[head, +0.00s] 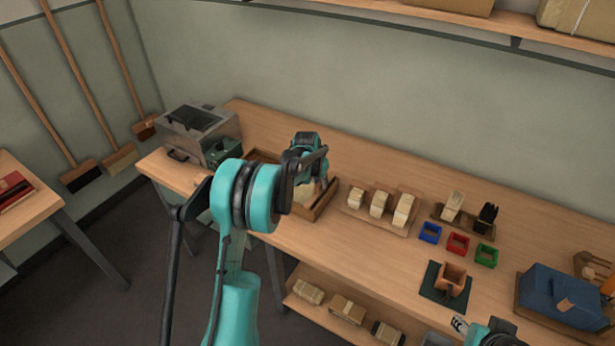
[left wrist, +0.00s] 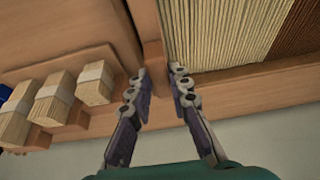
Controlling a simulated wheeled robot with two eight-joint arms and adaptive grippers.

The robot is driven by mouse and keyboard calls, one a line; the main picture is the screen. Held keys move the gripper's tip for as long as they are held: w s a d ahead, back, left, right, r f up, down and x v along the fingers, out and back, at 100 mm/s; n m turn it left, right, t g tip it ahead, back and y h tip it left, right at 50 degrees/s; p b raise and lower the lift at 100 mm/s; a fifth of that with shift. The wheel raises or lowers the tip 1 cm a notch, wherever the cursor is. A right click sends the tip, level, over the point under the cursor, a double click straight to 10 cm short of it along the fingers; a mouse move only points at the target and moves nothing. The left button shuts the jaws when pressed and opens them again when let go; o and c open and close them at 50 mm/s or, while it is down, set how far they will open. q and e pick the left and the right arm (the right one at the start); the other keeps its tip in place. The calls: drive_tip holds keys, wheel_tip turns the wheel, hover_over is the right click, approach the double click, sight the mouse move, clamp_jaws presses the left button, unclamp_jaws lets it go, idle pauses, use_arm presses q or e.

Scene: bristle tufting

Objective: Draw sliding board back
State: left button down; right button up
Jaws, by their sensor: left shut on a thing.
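A wooden tray (head: 328,200) stands near the back of the bench, partly behind my left arm. In the left wrist view the tray (left wrist: 245,76) holds pale bristle strands and a darker brown bundle. My left gripper (head: 312,180) is at the tray. In the left wrist view its fingers (left wrist: 160,85) close from both sides on an upright wooden piece (left wrist: 152,55) beside the bristles, which I take to be the sliding board. Its lower part is hidden between the fingers. Part of my right arm shows at the bottom right, and its fingers cannot be made out.
A grey machine (head: 200,132) stands left of the tray. A rack of banded bristle bundles (head: 379,203) stands to its right. Blue (head: 430,232), red (head: 458,244) and green (head: 486,255) boxes and a blue case (head: 562,297) lie farther right. Bare bench lies in front of the tray.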

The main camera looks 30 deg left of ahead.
use_arm(q)
drive_tip(key=shift+d, duration=0.2)
drive_tip(key=c, duration=1.4)
unclamp_jaws()
drive_tip(key=shift+d, duration=0.1)
drive_tip(key=shift+r, duration=0.15)
drive_tip(key=v, duration=1.1)
drive_tip(key=shift+s+r, duration=0.15)
drive_tip(key=shift+r, duration=0.2)
